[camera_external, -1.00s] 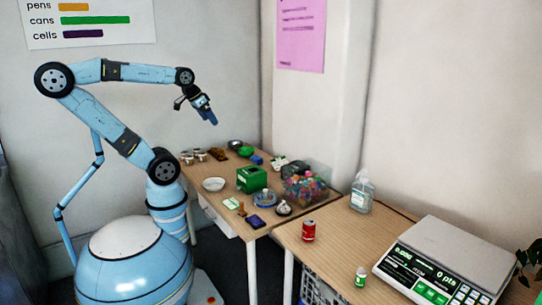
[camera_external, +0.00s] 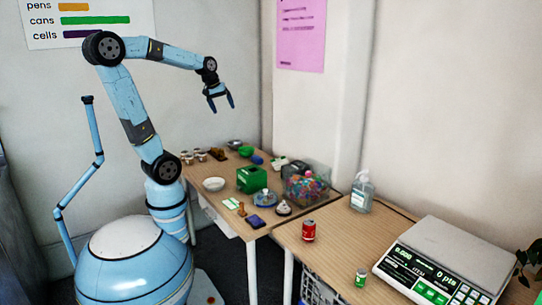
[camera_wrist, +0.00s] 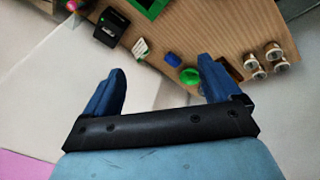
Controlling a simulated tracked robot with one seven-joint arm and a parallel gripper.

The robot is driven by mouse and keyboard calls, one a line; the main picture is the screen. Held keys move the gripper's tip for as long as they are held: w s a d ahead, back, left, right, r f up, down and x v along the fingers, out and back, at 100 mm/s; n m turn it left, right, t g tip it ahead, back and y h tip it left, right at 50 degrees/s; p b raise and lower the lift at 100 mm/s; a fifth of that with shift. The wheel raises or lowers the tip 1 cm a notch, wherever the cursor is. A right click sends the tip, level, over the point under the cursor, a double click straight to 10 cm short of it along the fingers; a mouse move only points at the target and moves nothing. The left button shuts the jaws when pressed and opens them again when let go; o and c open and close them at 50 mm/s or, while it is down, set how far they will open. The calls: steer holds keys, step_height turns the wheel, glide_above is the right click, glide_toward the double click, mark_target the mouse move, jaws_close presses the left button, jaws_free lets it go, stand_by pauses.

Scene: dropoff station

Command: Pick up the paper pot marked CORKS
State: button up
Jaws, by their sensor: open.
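Several small pale pots with dark tops stand together at the far left end of the wooden table, and I take them to be the paper pots (camera_external: 201,155). They also show as a cluster of paper pots (camera_wrist: 261,73) at the right of the wrist view. I cannot read any marking, so I cannot tell which one says CORKS. My gripper (camera_external: 222,106) is open and empty, pointing down high above the table's back. In the wrist view its blue fingers are spread wide, and the gripper (camera_wrist: 162,66) is well apart from the pots, which lie to its right.
Near the pots are a brown item (camera_external: 217,154), a green bowl (camera_external: 246,151) and a blue item (camera_wrist: 173,58). A white bowl (camera_external: 213,184), a green box (camera_external: 251,180) and a clear bin of colourful things (camera_external: 306,185) fill the table. The wall stands close behind.

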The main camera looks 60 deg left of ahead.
steer(key=w+a+f+n+g, duration=0.1)
steer(key=w+a+f+n, duration=0.1)
steer(key=w+a+n, duration=0.3)
steer(key=w+a+f+n, duration=0.1)
steer(key=w+a+n, duration=0.2)
steer(key=a, duration=0.5)
steer(key=n+g, duration=0.3)
steer(key=n, duration=1.8)
glide_above(197, 149)
steer(key=d, duration=0.1)
step_height(197, 149, down, 25)
steer(key=f, duration=0.8)
steer(key=shift+w+f, duration=0.15)
steer(key=shift+w, duration=0.1)
steer(key=shift+s+a+f, duration=0.1)
steer(key=shift+s+f, duration=0.05)
steer(key=shift+f, duration=0.7)
steer(key=shift+s+a+f, duration=0.1)
steer(key=shift+s+f, duration=0.05)
steer(key=shift+f, duration=0.75)
steer(key=shift+s+a+f, duration=0.1)
steer(key=shift+s+f, duration=0.05)
steer(key=shift+f, duration=0.7)
steer(key=c, duration=1.2)
